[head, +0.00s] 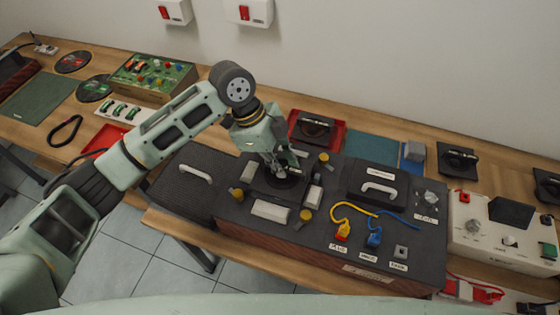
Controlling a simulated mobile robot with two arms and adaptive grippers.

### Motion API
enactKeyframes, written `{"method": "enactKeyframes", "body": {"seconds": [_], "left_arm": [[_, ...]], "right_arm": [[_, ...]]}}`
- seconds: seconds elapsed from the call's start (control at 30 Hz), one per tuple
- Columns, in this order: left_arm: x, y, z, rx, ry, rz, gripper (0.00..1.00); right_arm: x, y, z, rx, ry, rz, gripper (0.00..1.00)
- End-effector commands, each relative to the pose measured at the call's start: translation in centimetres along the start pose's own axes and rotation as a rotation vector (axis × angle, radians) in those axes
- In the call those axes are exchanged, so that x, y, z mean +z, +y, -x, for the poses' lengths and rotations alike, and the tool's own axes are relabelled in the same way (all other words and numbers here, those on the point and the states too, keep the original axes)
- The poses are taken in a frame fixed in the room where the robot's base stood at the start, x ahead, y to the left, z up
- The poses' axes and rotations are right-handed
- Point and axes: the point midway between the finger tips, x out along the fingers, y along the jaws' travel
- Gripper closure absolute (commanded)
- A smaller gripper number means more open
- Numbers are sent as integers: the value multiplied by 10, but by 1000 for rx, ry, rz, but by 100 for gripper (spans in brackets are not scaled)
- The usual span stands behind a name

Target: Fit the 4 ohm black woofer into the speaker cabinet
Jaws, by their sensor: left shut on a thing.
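The speaker cabinet (320,259) lies on its back on the bench, a dark grey panel facing up and a reddish wood side toward me. My left gripper (280,166) reaches down over the left half of this panel. It is shut on a black woofer (286,182), partly hidden by the fingers. The woofer is at the opening in the panel; I cannot tell whether it is seated or just above it. Its ohm label is not readable. My right gripper is not in view.
Yellow knobs (306,214) and pale blocks (271,211) surround the opening. A handled black cover (378,188), yellow and blue leads (372,238) lie to the right. Other black drivers sit in a red tray (338,137) behind and on the right bench (457,160). A handled grey panel (178,193) is left.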

Motion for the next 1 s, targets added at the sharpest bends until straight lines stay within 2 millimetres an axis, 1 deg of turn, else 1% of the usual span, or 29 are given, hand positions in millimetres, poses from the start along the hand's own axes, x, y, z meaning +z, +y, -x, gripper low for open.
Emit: {"method": "enactKeyframes", "body": {"seconds": [1.0], "left_arm": [[10,-1,-26,-3,3,-2,100]], "right_arm": [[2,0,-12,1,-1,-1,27]]}}
